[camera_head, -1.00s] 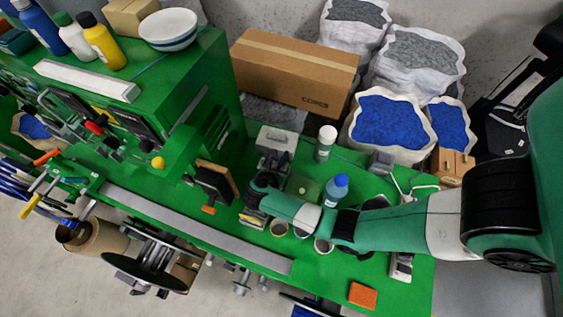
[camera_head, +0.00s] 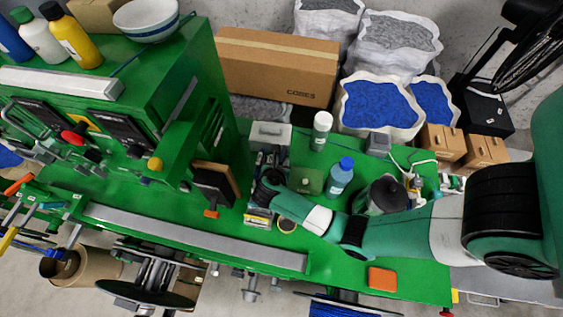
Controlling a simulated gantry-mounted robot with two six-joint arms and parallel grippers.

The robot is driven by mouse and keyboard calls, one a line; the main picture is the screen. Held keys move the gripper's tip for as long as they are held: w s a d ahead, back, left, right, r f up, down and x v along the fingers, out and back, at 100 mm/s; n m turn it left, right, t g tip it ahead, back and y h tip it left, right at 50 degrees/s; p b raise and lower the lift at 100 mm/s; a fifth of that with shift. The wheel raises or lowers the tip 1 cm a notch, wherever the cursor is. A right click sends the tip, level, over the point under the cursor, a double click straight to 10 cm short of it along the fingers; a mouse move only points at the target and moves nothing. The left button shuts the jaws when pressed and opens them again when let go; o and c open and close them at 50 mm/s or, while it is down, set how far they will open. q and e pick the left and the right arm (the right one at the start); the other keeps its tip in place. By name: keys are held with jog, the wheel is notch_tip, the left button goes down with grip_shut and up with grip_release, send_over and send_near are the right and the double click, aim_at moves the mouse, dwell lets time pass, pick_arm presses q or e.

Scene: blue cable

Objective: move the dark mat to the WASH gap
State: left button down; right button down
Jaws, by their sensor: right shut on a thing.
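My right arm reaches in from the right over the green bench (camera_head: 330,268). My right gripper (camera_head: 262,193) is at the bench's middle, shut and pointing away from the camera. Its fingertips and what they hold are hidden behind the wrist. I cannot make out the dark mat for certain. A flat dark green square (camera_head: 308,181) lies just right of the gripper. Several thin items with yellow and white edges (camera_head: 258,217) stand close together just below the gripper. I cannot read a WASH label or pick out its gap. My left gripper is not in view.
A blue-capped bottle (camera_head: 341,176), a white-capped jar (camera_head: 321,131) and a dark round pot (camera_head: 388,195) stand near the arm. A dark panel (camera_head: 213,190) stands left of the gripper. An orange block (camera_head: 382,279) lies on the clear front right.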

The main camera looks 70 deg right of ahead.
jog(key=shift+f, duration=0.2)
jog(key=shift+f+b, duration=1.25)
jog(key=shift+f, duration=0.2)
jog(key=shift+f, duration=0.35)
jog(key=c, duration=0.8)
grip_release()
jog(key=shift+o, duration=0.2)
jog(key=v, duration=1.1)
jog(key=shift+a+r, duration=0.2)
jog(key=shift+r, duration=0.05)
